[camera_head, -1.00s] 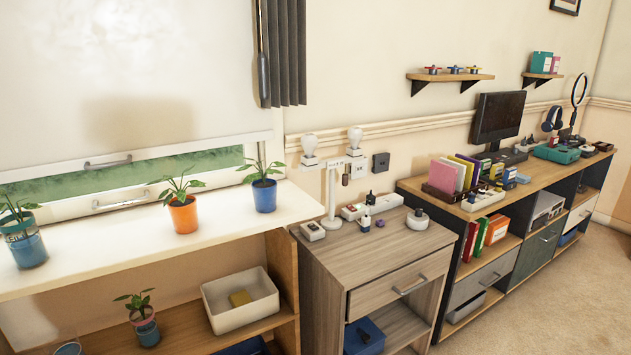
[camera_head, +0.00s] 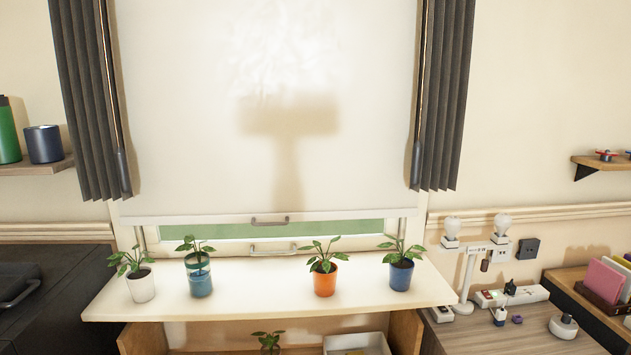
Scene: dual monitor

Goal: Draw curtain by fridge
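A dark grey curtain (camera_head: 88,100) hangs gathered at the left side of the window, and a matching curtain (camera_head: 446,95) hangs gathered at the right side. A dark rod with a thick handle end hangs beside each curtain: a left rod (camera_head: 122,170) and a right rod (camera_head: 416,165). Between them a pale roller blind (camera_head: 200,130) is pulled down almost to the sill, with a handle on its bottom bar (camera_head: 270,219). No fridge can be made out. Neither of my grippers is in view.
A white shelf (camera_head: 255,290) below the window holds several potted plants, among them an orange pot (camera_head: 324,280). A dark cabinet or appliance (camera_head: 55,285) stands at lower left under a wall shelf (camera_head: 35,168). A wooden cabinet (camera_head: 480,335) with bulbs and plugs stands at right.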

